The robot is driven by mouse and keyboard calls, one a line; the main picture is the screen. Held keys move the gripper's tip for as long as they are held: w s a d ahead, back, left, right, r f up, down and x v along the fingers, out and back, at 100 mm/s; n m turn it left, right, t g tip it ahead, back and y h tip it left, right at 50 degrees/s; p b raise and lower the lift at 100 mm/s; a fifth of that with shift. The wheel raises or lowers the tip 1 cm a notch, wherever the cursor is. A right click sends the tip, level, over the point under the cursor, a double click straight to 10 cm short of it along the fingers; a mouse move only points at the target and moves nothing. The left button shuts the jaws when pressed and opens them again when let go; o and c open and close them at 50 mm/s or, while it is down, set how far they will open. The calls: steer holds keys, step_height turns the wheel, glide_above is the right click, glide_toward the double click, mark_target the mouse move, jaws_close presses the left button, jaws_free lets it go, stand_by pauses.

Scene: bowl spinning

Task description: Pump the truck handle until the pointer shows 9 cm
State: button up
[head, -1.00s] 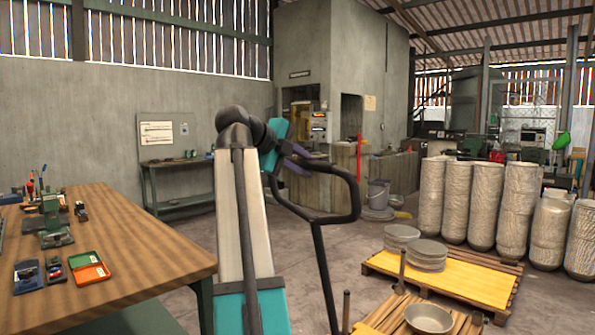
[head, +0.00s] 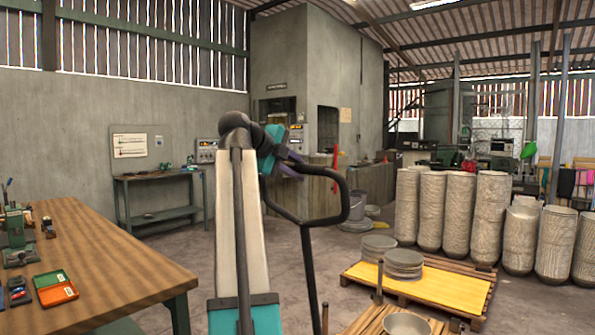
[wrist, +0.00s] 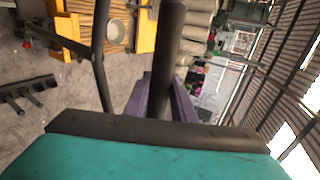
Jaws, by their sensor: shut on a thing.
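The black truck handle (head: 344,205) is a loop on a long shaft, standing up right of my arm in the head view. In the wrist view the handle's dark bar (wrist: 167,45) runs between the purple fingers. My gripper (head: 292,163), with purple fingers, is shut on the upper left part of the handle loop. The same gripper (wrist: 165,100) shows in the wrist view, its fingers partly hidden by the dark edge of its housing. The truck's pump is below the head view. I cannot make out a pointer or its scale.
A wooden bench (head: 90,265) with tools stands at the left. A yellow board (head: 440,285) with stacked grey discs (head: 404,262) lies on a pallet at the right, and a metal bowl (head: 408,324) sits nearer. Tall rough columns (head: 455,215) stand behind. Open concrete floor lies between.

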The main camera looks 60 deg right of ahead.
steer(key=s+d+r, duration=0.1)
steer(key=s+d, duration=0.2)
steer(key=d, duration=1)
steer(key=shift+s+r, duration=0.15)
steer(key=shift+r, duration=0.2)
steer(key=shift+w+a+f+p, duration=0.1)
steer(key=shift+w+a+f, duration=0.35)
steer(key=shift+a, duration=1.75)
steer(key=shift+w+a+f+p, duration=0.1)
steer(key=shift+w+a, duration=0.6)
steer(key=shift+a, duration=1.45)
steer(key=shift+w+a+f+p, duration=0.1)
steer(key=shift+w+a+f, duration=0.35)
steer(key=shift+a, duration=1.75)
steer(key=shift+w+r, duration=0.1)
steer(key=shift+r, duration=0.1)
steer(key=shift+a, duration=0.1)
steer(key=shift+w+a+f, duration=0.55)
steer(key=shift+a+f, duration=0.05)
steer(key=shift+a, duration=1.5)
steer(key=shift+w+a+f, duration=0.55)
steer(key=shift+a, duration=1.5)
steer(key=shift+w+a+f, duration=0.55)
steer(key=shift+a+f, duration=0.05)
steer(key=shift+a, duration=1.5)
steer(key=shift+c, duration=0.2)
